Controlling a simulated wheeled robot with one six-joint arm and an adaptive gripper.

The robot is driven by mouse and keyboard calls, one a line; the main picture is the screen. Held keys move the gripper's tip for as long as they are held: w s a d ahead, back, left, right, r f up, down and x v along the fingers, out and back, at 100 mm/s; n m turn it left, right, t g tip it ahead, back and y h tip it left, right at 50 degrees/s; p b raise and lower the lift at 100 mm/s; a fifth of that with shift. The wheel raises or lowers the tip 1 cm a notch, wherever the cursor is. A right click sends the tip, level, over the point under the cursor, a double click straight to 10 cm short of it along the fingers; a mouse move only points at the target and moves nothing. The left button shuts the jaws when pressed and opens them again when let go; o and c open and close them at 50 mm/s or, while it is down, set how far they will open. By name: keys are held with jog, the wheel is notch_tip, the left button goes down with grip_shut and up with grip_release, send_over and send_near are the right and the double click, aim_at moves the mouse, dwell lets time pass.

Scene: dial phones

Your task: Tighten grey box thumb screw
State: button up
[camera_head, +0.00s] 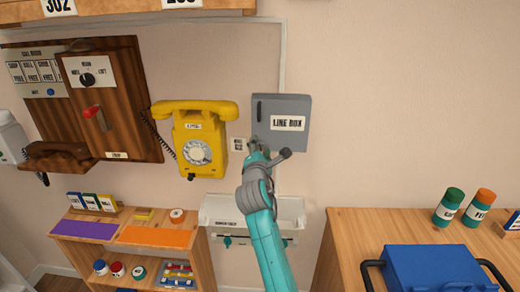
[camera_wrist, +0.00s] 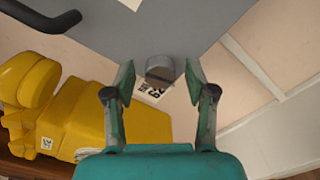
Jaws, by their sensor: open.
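The grey box (camera_head: 280,108), labelled "LINE BOX", hangs on the wall right of the yellow phone. The thumb screw (camera_wrist: 160,68) is a short grey knob with a slot, at the box's lower edge. My gripper (camera_wrist: 160,82) is open, with one green-grey finger on each side of the screw and a visible gap to both. In the head view my gripper (camera_head: 257,143) is at the box's lower left edge, and the arm hides the screw there.
The yellow phone (camera_head: 195,138) hangs close to the left and also shows in the wrist view (camera_wrist: 90,115). A wooden cabinet (camera_head: 350,235) with a blue case (camera_head: 440,270) stands at right. The wall right of the box is bare.

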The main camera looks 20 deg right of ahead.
grip_shut()
